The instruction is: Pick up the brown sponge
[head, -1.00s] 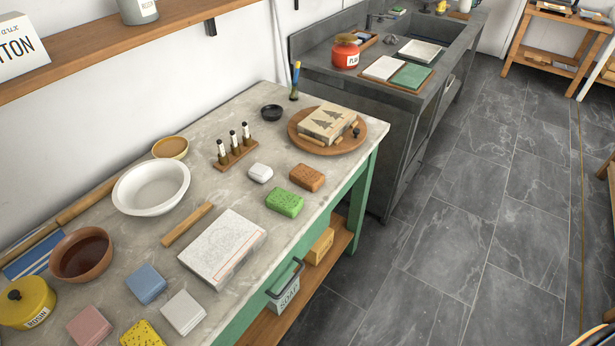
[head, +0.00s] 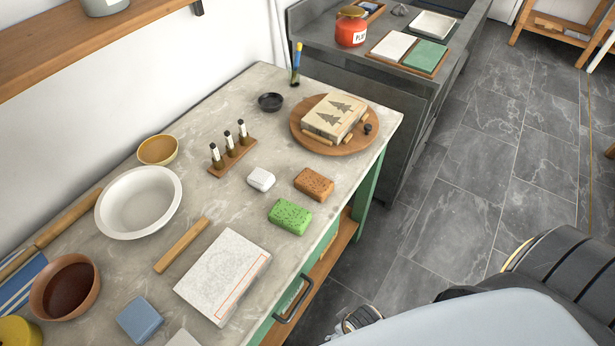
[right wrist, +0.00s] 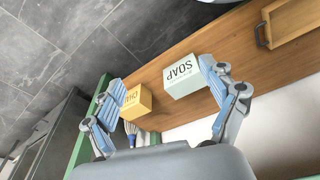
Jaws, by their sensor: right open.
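The brown sponge (head: 313,185) lies on the stone worktop near its right edge, just behind the green sponge (head: 290,217) and to the right of a white block (head: 261,179). Nothing covers it in the head view. My right gripper (right wrist: 168,95) is open and empty in the right wrist view, with its fingers spread over the lower wooden shelf. The brown sponge does not show in that view. In the head view my right arm comes in at the lower right, and its fingers are not clearly seen. My left gripper is not in view.
A round wooden board (head: 305,136) with a tree-printed block stands behind the sponge. A rack of small bottles (head: 232,157), a white bowl (head: 139,203) and a white slab (head: 223,277) are on the worktop. A soap box (right wrist: 193,77) and a yellow box (right wrist: 136,107) sit on the shelf.

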